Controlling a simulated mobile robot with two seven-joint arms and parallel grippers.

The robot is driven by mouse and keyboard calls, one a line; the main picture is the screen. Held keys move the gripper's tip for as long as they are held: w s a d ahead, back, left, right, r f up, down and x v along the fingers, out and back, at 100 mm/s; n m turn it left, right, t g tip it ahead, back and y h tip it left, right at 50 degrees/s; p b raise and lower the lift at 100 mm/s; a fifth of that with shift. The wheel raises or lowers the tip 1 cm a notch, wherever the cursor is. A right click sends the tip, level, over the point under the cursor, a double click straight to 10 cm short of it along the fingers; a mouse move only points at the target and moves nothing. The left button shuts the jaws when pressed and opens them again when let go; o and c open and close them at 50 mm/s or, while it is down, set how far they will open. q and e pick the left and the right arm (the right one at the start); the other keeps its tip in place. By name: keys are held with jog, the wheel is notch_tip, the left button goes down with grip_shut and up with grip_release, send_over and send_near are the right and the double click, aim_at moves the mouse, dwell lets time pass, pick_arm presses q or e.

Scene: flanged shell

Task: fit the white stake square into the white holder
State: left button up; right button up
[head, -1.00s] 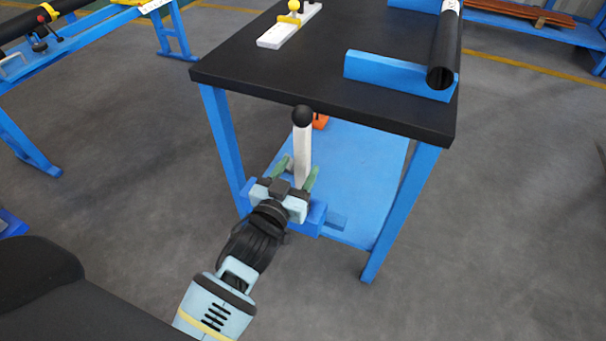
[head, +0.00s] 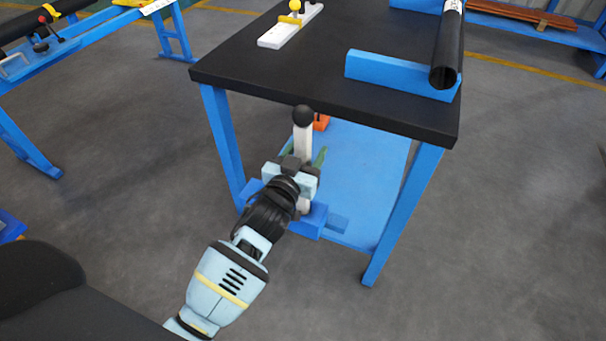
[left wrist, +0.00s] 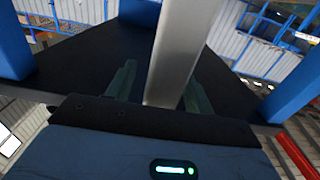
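The white stake (head: 303,141) with a black ball on top stands upright in front of the table, its lower end near a blue block (head: 312,222) low down. My left gripper (head: 302,156) is at the stake's middle, with its green fingers on either side. In the left wrist view, the stake (left wrist: 183,45) rises between the fingers (left wrist: 158,85), with a gap on the left; contact on the right is unclear. A white board with a yellow part, perhaps the white holder (head: 275,39), lies on the tabletop. My right gripper is not in view.
The black tabletop (head: 300,76) overhangs close behind the stake. A blue bracket (head: 390,73) and black tube (head: 446,55) are at its right. Blue legs (head: 222,135) flank a lower blue shelf (head: 365,165) with an orange item (head: 321,122). The floor in front is clear.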

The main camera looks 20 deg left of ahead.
pick_arm(q)
grip_shut()
jog(key=shift+r, duration=0.2)
dwell(0.3)
